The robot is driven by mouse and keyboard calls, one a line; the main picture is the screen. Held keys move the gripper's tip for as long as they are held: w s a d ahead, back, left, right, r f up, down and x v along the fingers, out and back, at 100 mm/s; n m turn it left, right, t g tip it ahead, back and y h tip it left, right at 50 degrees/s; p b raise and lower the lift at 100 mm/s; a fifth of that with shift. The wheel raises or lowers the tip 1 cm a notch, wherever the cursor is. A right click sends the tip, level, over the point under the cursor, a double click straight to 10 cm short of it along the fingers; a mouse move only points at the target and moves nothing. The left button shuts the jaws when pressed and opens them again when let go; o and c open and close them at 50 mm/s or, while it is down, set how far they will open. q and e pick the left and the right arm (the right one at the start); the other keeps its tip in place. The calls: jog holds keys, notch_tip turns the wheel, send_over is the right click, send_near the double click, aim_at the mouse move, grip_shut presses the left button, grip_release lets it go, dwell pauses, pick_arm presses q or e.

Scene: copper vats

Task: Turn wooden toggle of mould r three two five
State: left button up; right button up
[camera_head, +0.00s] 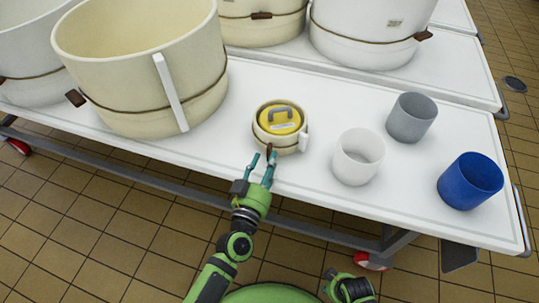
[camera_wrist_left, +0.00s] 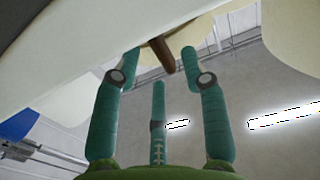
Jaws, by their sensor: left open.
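On the white table (camera_head: 315,115), a white cup (camera_head: 357,160), a grey cup (camera_head: 410,118) and a blue cup (camera_head: 470,182) stand to the right. A large cream vat (camera_head: 150,75) stands to the left. More vats stand behind. The table just right of the mould is clear.

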aim_at(269, 156)
pick_arm(q)
jog(key=shift+x, duration=1.5)
pick_arm(e)
jog(key=shift+s+r, duration=0.1)
jog(key=shift+r, duration=0.1)
pick_arm(q)
grip_shut()
